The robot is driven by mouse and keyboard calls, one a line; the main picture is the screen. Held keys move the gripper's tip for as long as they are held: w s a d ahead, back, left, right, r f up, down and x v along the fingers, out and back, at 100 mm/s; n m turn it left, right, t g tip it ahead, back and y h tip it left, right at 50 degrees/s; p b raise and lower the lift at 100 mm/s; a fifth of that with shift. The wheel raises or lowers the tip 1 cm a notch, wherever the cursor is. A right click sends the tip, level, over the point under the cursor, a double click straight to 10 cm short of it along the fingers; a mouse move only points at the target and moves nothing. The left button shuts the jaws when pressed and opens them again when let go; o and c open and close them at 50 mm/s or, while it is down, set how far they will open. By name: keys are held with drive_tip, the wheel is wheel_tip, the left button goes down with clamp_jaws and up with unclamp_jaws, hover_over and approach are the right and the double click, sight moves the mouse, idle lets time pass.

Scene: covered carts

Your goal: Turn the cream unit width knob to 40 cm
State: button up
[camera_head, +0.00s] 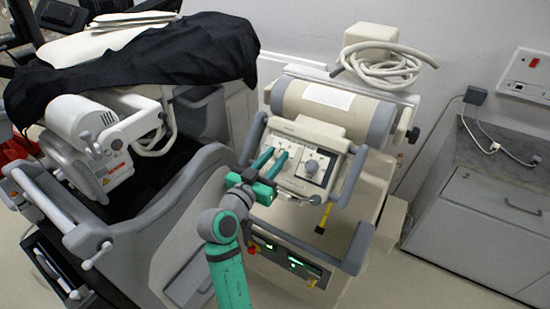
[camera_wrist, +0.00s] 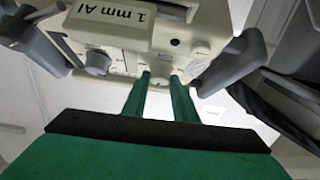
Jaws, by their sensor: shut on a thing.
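The cream unit (camera_head: 318,127) stands right of centre, with a control panel on its front. My green gripper (camera_head: 276,154) reaches this panel from the front. The scale marks and labels around the knobs are too small to read, so the held knob's setting cannot be told.
Grey handles flank the panel, one on the right (camera_head: 350,178). A lower grey bumper (camera_head: 340,258) and a lit green display (camera_head: 305,265) lie below. A cart under black cloth (camera_head: 165,60) stands left. A grey cabinet (camera_head: 480,210) is at right.

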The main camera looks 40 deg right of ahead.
drive_tip(key=m+g, duration=0.2)
drive_tip(key=m, duration=0.1)
drive_tip(key=m+g+h, duration=0.1)
drive_tip(key=m, duration=0.1)
drive_tip(key=shift+w+a+g, duration=0.15)
drive_tip(key=shift+w+g, duration=0.15)
drive_tip(key=shift+w, duration=0.1)
drive_tip(key=m+g, duration=0.4)
drive_tip(key=m, duration=0.1)
drive_tip(key=shift+r, duration=0.1)
drive_tip(key=m+g, duration=0.1)
drive_tip(key=m, duration=0.1)
drive_tip(key=m+g+y, duration=0.1)
drive_tip(key=m, duration=0.1)
drive_tip(key=m+g+y, duration=0.1)
drive_tip(key=shift+w+r+m+g, duration=0.15)
drive_tip(key=shift+w+m+g, duration=0.15)
drive_tip(key=shift+w+m, duration=0.1)
drive_tip(key=m+y, duration=0.1)
drive_tip(key=m+g+y, duration=0.1)
drive_tip(key=shift+d+r+m, duration=0.1)
drive_tip(key=shift+d+m, duration=0.1)
drive_tip(key=shift+m, duration=0.2)
drive_tip(key=shift+w+a+m+y, duration=0.15)
drive_tip(key=shift+m+y, duration=0.15)
drive_tip(key=shift+m, duration=0.1)
drive_tip(key=shift+d+g, duration=0.2)
drive_tip(key=shift+g, duration=0.1)
drive_tip(key=o, duration=1)
drive_tip(key=shift+o, duration=0.2)
